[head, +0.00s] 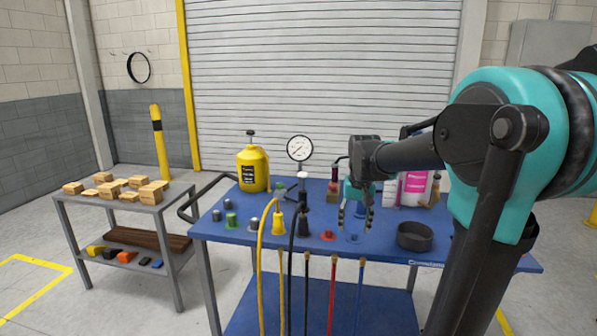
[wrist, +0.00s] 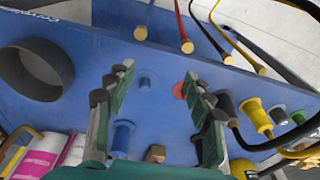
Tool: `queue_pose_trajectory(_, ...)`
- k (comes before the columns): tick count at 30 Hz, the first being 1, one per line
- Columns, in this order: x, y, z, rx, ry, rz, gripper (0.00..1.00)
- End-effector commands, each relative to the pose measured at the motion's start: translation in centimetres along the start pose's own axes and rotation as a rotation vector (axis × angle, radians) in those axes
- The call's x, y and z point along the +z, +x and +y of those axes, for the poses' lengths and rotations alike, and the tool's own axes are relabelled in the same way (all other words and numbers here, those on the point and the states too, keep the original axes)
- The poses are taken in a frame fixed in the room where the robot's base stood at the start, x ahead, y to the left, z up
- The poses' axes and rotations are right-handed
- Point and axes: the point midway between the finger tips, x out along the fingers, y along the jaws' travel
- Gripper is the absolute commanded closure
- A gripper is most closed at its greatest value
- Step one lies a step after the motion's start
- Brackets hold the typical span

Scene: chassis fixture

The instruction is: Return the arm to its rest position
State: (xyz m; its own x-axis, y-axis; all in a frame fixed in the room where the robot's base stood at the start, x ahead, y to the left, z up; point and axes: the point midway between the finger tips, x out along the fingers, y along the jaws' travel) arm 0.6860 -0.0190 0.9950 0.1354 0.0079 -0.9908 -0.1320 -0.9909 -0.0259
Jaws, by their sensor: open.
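My arm (head: 400,157) reaches in from the right over the blue cart. My gripper (head: 355,218) hangs fingers-down above the cart top, near its middle. In the wrist view my gripper (wrist: 157,85) has its two green and black fingers spread apart with nothing between them. The blue cart top (wrist: 85,110) shows between and around the fingers. A small blue round fitting (wrist: 145,82) and a red one (wrist: 178,90) lie beyond the gap, apart from the fingers as far as I can tell.
The cart (head: 217,230) carries a yellow jug (head: 252,168), a gauge (head: 300,149), a black round dish (head: 415,237) and a pink-labelled bottle (head: 415,187). Several hoses hang over its front edge, including a yellow one (head: 260,270). A grey side cart (head: 180,196) with wooden blocks stands left.

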Motion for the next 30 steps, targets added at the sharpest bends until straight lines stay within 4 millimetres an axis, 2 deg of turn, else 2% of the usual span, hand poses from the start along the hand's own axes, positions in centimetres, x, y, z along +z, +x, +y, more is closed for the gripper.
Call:
queue_pose_trajectory(9, 14.3, 9.7, 3.7, -0.013, -0.088, 0.159, 0.47)
queue_pose_trajectory(13, 18.8, 12.3, 4.7, -0.013, -0.116, 0.206, 0.47)
queue_pose_trajectory(15, 20.2, 13.2, 5.0, -0.012, -0.124, 0.223, 0.47)
queue_pose_trajectory(18, 21.2, 13.7, 5.2, -0.011, -0.132, 0.233, 0.47)
queue_pose_trajectory(30, 21.2, 13.8, 5.2, -0.011, -0.133, 0.235, 0.47)
